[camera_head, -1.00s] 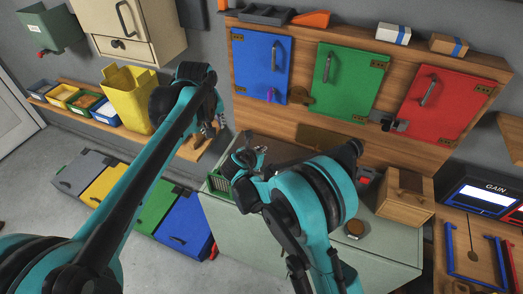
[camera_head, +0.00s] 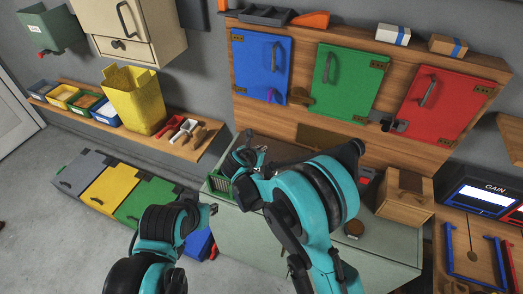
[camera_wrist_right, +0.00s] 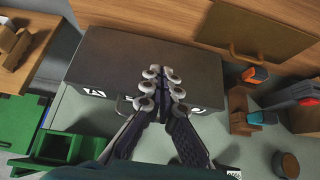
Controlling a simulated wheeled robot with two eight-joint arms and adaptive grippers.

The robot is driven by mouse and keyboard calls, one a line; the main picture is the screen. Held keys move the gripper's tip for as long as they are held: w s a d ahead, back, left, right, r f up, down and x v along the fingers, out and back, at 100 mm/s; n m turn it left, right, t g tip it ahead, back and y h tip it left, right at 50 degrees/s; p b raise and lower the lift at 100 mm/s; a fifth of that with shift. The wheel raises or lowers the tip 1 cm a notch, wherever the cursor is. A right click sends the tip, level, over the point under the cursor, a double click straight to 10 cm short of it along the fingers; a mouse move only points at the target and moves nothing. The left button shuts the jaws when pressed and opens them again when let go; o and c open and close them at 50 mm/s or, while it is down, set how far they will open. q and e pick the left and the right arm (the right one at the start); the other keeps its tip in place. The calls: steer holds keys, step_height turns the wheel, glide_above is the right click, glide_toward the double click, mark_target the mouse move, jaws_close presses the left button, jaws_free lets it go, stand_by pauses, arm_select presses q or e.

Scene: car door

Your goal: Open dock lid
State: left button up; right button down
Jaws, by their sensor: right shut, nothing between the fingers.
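A dark grey box with a flat lid (camera_wrist_right: 140,55), which looks like the dock, sits on the pale green worktop in the right wrist view. It has white marks and a thin handle along its front edge. My right gripper (camera_wrist_right: 162,88) is shut and empty, its fingertips over the box's front edge by the handle; whether they touch it I cannot tell. In the head view the right gripper (camera_head: 250,157) is partly hidden by its arm, which also covers much of the box. My left gripper (camera_head: 213,209) is low at the worktop's left side, too small to read.
A green crate (camera_head: 220,184) stands left of the box. A small wooden box (camera_head: 405,198) and a round brown-topped item (camera_head: 354,229) stand to the right. Blue, green and red doors (camera_head: 435,105) hang behind. A wall shelf (camera_head: 205,145) holds tools and a yellow bin.

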steer(key=w+d+r+g+y+p, duration=0.1)
steer(key=w+r+g+p, duration=0.2)
steer(key=w+r+p, duration=0.1)
steer(key=shift+d+r, duration=0.15)
steer(key=shift+r, duration=0.05)
stand_by(0.8)
steer(key=shift+s+r, duration=0.1)
stand_by(1.2)
